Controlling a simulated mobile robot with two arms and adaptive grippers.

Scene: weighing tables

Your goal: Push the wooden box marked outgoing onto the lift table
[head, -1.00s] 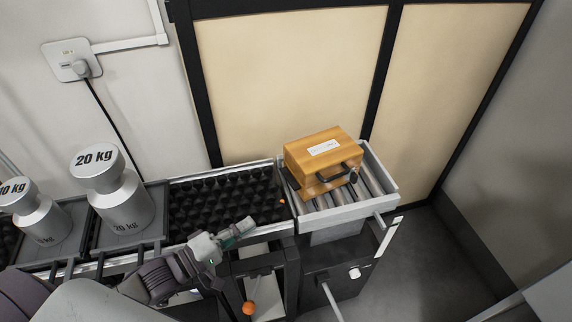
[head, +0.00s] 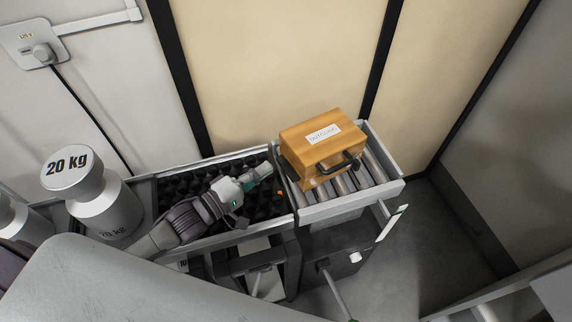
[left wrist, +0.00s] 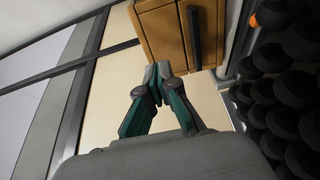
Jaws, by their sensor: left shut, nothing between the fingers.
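The wooden box (head: 312,150), orange-brown with a white label reading "OUTGOING" and a dark handle, sits on the left part of the lift table (head: 391,190), a grey frame with metal rollers. Bare rollers show to its right. Whether its left edge overhangs the table's end is hard to tell. My left gripper (head: 266,169) is shut and empty over the black ball-studded table, just left of the box. In the left wrist view the shut fingertips (left wrist: 157,70) point at the box (left wrist: 162,36); contact cannot be made out. My right gripper is not in view.
The black ball-studded transfer table (head: 170,190) adjoins the lift table on the left. A 20 kg metal weight (head: 103,208) stands further left. A wall with beige panels (head: 270,70) rises behind. Grey floor (head: 425,225) is open at right.

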